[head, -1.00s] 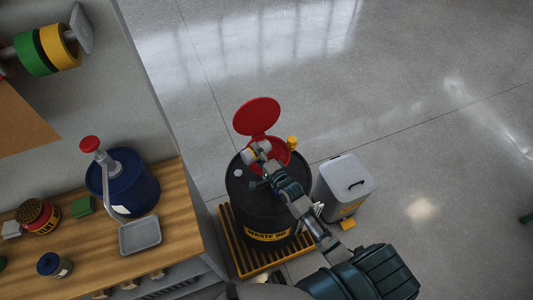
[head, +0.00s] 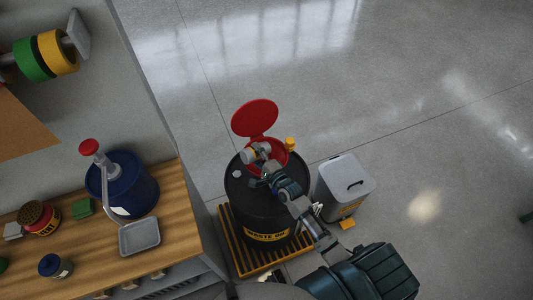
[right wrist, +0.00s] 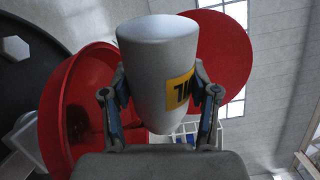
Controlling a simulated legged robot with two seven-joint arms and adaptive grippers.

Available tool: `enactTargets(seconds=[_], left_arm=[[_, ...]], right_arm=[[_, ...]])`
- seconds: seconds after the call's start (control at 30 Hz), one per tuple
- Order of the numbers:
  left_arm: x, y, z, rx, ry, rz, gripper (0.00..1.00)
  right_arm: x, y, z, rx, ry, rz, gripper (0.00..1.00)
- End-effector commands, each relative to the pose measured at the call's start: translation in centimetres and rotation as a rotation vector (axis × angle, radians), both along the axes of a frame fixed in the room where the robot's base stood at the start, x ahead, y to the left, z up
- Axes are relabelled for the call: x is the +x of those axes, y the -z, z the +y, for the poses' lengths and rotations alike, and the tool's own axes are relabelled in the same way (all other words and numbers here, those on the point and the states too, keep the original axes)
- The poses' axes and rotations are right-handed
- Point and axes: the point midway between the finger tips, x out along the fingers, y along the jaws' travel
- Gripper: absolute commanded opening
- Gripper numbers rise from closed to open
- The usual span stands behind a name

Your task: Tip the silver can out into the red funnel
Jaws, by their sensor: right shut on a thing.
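The silver can (right wrist: 155,70), with a yellow label (right wrist: 181,91), is between the fingers of my right gripper (right wrist: 160,108) in the right wrist view. My right gripper (head: 261,158) is shut on the can, over the red funnel (head: 279,158). In the head view the can (head: 249,154) is small and lies tilted over the funnel's left side. The funnel sits on the black waste drum (head: 262,212), its round red lid (head: 255,118) standing open behind. The funnel also shows at the left in the right wrist view (right wrist: 75,100). The can's mouth and any pouring cannot be made out. My left gripper is not in view.
The drum stands on a yellow slatted pallet (head: 232,246). A grey bin (head: 346,182) is close on its right. At the left, a wooden bench (head: 182,215) holds a blue pump container (head: 130,185) and a grey tray (head: 139,237). The floor behind is clear.

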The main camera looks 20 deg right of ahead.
Motion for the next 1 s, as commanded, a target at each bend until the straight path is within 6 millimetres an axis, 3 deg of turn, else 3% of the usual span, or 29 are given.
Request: enactTargets(seconds=[0.27,0.67,1.0], left_arm=[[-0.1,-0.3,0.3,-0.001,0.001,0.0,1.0],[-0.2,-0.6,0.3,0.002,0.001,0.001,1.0],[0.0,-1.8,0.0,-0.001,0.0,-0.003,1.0]], right_arm=[[0.0,-0.4,0.7,0.028,-0.001,0.006,0.18],[0.1,-0.5,-0.7,0.101,-0.001,0.018,0.18],[0.2,-1.6,-0.8,0.269,-0.001,0.05,0.18]])
